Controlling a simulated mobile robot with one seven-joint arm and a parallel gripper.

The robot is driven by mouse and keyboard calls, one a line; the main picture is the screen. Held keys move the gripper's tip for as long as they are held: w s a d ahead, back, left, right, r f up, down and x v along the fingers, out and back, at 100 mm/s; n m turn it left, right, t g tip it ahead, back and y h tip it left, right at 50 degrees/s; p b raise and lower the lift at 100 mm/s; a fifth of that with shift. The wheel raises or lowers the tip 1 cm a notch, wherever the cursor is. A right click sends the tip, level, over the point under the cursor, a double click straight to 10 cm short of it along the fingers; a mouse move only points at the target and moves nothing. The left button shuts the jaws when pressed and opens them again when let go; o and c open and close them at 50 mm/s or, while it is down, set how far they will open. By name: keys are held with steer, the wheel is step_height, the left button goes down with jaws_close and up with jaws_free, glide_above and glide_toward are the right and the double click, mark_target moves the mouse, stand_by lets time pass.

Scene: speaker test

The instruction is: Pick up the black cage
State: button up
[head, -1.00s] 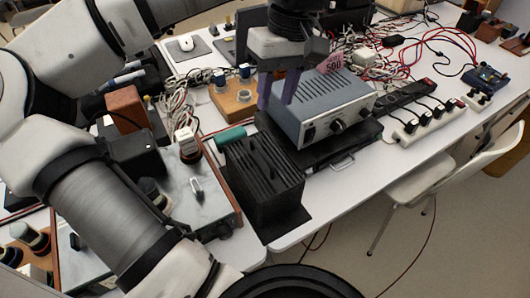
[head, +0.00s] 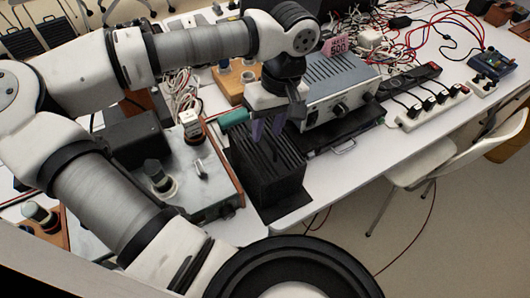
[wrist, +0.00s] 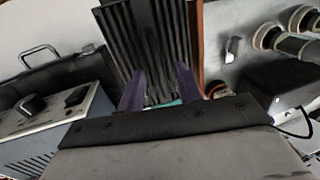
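The black cage (head: 268,180) is a dark slatted box standing upright near the front edge of the white table. My gripper (head: 266,137) is above the far part of the cage, its purple fingers pointing down. In the wrist view the two fingers (wrist: 160,88) are spread apart, with the slatted black cage (wrist: 150,35) beyond and between them. I see nothing held. Whether the fingertips touch the cage, I cannot tell. A teal piece (wrist: 170,103) shows low between the fingers; it also shows in the head view (head: 233,119) behind the cage.
A grey power supply (head: 338,92) on a black case (head: 340,140) stands close right of the cage. A metal-topped box (head: 200,175) stands close left. White power strips (head: 428,110) and cables lie further right. The table's front edge is just ahead of the cage.

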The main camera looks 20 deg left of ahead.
steer(key=shift+s+a+f, duration=0.1)
steer(key=shift+f, duration=0.6)
jaws_close()
stand_by(0.9)
